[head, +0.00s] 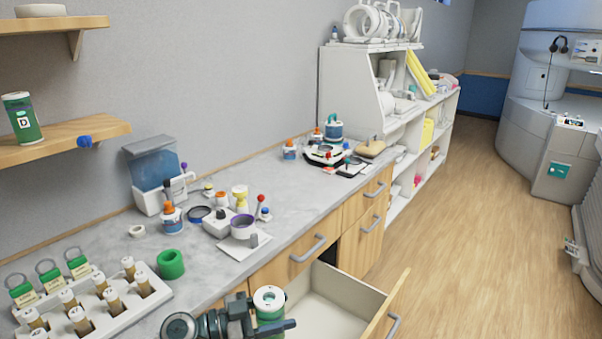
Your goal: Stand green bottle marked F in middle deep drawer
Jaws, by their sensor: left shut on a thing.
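My left gripper (268,326) is at the bottom edge of the head view, shut on a green bottle (269,298) with a white top. The bottle looks roughly upright, and its letter cannot be read from here. It is at the left end of an open drawer (345,311) with pale inner walls and a wooden front. Whether the bottle is above the drawer or down inside it cannot be told. The drawer's visible floor is empty, and its near part is cut off. My right gripper is not in view.
A green bottle marked D (21,118) stands on a wall shelf at left. The grey counter (285,184) holds a vial rack (146,302), a green ring (170,264) and several small jars near the drawer. Wooden floor (480,200) is free on the right.

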